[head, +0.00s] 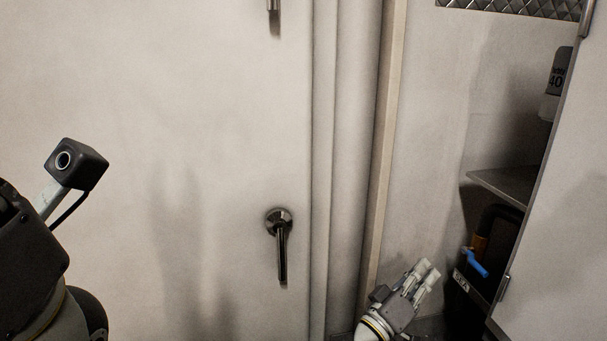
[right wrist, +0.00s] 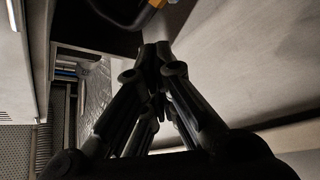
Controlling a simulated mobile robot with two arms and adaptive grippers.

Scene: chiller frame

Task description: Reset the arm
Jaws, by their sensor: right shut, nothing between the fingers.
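My right gripper (head: 428,270) is low in the head view, right of the middle, in front of the pale wall beside the open cabinet. Its fingers point up and to the right, and nothing is held in them. In the right wrist view its dark fingers (right wrist: 155,52) come together at the tips, shut and empty. My left arm enters the head view at the left edge with a dark box-shaped camera on it. The left gripper itself is not in view.
A closed pale door with a dark lever handle (head: 281,245) fills the left. At right, a cabinet door (head: 560,215) stands open. Inside are a shelf (head: 497,184) and a blue valve lever (head: 478,263) near the right gripper. The wall between is bare.

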